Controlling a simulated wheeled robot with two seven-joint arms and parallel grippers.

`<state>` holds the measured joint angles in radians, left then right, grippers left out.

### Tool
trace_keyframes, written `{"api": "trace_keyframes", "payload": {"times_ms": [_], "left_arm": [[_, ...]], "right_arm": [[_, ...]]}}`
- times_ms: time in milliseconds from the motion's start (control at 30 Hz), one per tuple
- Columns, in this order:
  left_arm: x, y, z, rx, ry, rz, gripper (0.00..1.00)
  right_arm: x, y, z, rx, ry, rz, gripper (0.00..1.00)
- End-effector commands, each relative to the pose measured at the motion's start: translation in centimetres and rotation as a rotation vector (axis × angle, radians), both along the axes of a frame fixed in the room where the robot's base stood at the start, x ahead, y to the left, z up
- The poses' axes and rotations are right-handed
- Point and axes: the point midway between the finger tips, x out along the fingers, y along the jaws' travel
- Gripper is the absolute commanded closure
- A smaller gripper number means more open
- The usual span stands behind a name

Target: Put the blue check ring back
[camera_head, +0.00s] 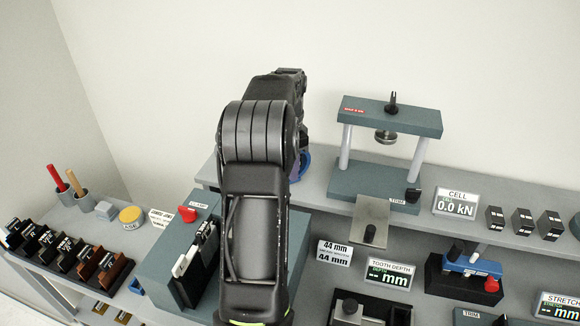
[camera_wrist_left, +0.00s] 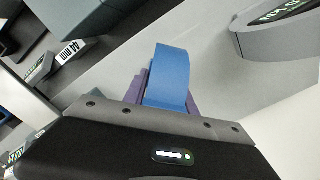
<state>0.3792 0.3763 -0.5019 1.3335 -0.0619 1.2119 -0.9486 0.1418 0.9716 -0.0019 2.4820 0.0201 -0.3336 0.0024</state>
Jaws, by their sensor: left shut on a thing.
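The blue check ring (camera_wrist_left: 170,75) shows in the left wrist view as a curved blue band straight ahead of my left gripper (camera_wrist_left: 168,100). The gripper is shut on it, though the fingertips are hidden. A purple part (camera_wrist_left: 139,88) shows beside and behind the band; I cannot tell what it belongs to. In the head view the ring (camera_head: 306,158) shows only as a small blue and purple patch beside my left arm, at the back shelf. The arm hides most of it, and I cannot tell whether it touches the shelf. My right gripper is not in view.
A press frame (camera_head: 390,115) stands on the shelf (camera_head: 325,200) to the right, near my arm. A CELL display (camera_head: 455,203) and several dark blocks (camera_head: 522,221) stand further right. A teal clamp unit (camera_head: 177,240) is at the front left. Bare shelf lies between arm and press.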

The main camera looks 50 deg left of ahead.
Motion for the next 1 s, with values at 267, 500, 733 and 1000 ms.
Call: {"api": "trace_keyframes", "payload": {"times_ms": [267, 500, 733, 1000], "left_arm": [[0.0, 0.0, -0.3, 0.000, 0.000, 0.000, 0.59], [0.0, 0.0, -0.3, 0.000, 0.000, 0.000, 0.46], [0.0, 0.0, 0.1, 0.000, -0.001, 0.000, 0.46], [0.1, 0.0, 3.1, 0.001, -0.004, 0.000, 0.46]], "right_arm": [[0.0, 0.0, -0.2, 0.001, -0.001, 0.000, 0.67], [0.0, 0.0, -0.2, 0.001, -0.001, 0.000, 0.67], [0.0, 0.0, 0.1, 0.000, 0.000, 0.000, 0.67], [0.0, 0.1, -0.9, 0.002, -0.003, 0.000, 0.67]]}}
